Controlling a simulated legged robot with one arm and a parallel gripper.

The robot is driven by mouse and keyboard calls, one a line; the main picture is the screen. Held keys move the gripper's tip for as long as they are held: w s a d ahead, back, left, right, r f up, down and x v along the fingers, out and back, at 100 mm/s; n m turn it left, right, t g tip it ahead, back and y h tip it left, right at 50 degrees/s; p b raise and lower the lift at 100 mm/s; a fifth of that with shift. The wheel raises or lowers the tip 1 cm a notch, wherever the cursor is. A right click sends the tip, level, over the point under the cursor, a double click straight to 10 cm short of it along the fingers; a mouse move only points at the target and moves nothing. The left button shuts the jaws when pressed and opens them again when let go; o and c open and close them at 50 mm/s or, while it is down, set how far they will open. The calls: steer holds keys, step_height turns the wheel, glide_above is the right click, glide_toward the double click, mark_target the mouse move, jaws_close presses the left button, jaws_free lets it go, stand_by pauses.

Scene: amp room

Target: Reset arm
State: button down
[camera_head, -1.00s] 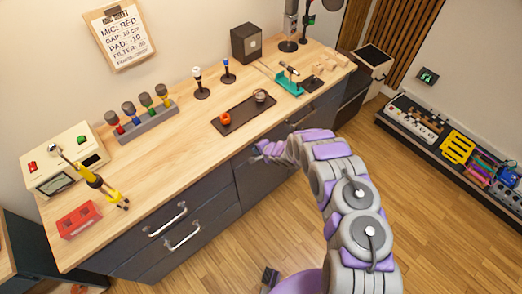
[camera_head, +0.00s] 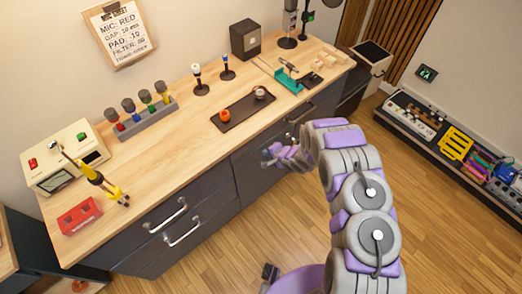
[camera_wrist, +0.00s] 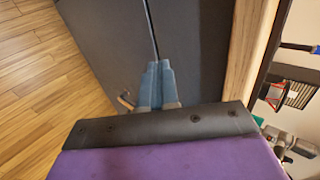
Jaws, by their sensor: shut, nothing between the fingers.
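My gripper (camera_head: 267,157) is at the end of my purple and grey arm, in front of the dark cabinet under the wooden worktop. In the wrist view its two blue-grey fingers (camera_wrist: 157,84) are together with nothing between them. They point at the dark cabinet front (camera_wrist: 196,50), near a vertical seam between panels. Whether the fingertips touch the cabinet I cannot tell.
The wooden worktop (camera_head: 165,165) holds a dark tray (camera_head: 240,114), a rack of colored microphones (camera_head: 147,121), a cream box (camera_head: 65,158) and a red box (camera_head: 79,216). Drawer handles (camera_head: 182,236) stick out at left. A low pedal shelf (camera_head: 440,140) stands at right. Wooden floor (camera_head: 430,215) is open between.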

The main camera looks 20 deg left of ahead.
steer(key=shift+a+v, duration=0.2)
steer(key=shift+v, duration=2.3)
steer(key=shift+s+d+r, duration=0.1)
steer(key=shift+s+r, duration=0.05)
